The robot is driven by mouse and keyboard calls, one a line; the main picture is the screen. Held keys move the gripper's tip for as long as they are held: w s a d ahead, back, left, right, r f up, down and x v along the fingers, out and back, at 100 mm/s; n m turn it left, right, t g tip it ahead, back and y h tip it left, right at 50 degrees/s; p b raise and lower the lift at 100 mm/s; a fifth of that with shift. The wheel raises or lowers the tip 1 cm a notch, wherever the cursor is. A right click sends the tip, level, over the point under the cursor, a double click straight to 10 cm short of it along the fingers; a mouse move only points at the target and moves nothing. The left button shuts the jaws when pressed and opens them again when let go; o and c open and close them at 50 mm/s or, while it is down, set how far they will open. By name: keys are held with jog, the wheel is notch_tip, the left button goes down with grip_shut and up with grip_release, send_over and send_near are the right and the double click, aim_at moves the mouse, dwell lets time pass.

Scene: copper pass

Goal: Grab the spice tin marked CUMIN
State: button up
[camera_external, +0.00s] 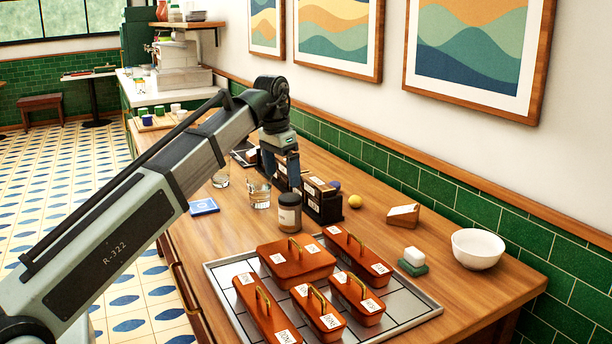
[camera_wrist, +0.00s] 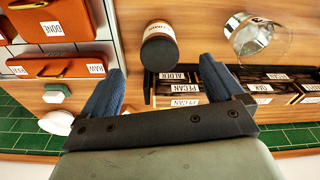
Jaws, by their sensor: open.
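One small cylindrical container with a dark lid (camera_external: 289,213) and a pale label stands on the wooden counter, just behind the metal tray. In the wrist view the container (camera_wrist: 160,50) shows its dark end towards me, its label too foreshortened to read surely as CUMIN. My gripper (camera_external: 283,170) hangs above and slightly behind it, pointing down. In the wrist view my gripper (camera_wrist: 158,78) has its two blue fingers wide apart. The container appears between and beyond the fingertips, and nothing is held.
Dark boxes labelled ALDER and PECAN (camera_wrist: 180,96) stand close beside the container. A glass (camera_wrist: 262,38) is near it. Orange lidded boxes fill the tray (camera_external: 400,312). A blue coaster (camera_external: 203,207), yellow ball (camera_external: 355,201) and white bowl (camera_external: 478,248) lie around.

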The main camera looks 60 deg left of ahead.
aim_at(285, 197)
jog(key=f, duration=0.4)
jog(key=w+f, duration=0.1)
jog(key=f, duration=0.1)
jog(key=shift+a+f, duration=0.15)
jog(key=shift+f, duration=0.25)
jog(key=shift+w+f, duration=0.25)
jog(key=shift+f, duration=0.6)
jog(key=shift+w+f, duration=0.2)
jog(key=shift+f, duration=0.65)
jog(key=shift+w+f, duration=0.25)
jog(key=shift+f, duration=0.6)
jog(key=shift+c, duration=0.3)
jog(key=c, duration=1.1)
jog(key=shift+c, duration=0.2)
jog(key=shift+r, duration=0.15)
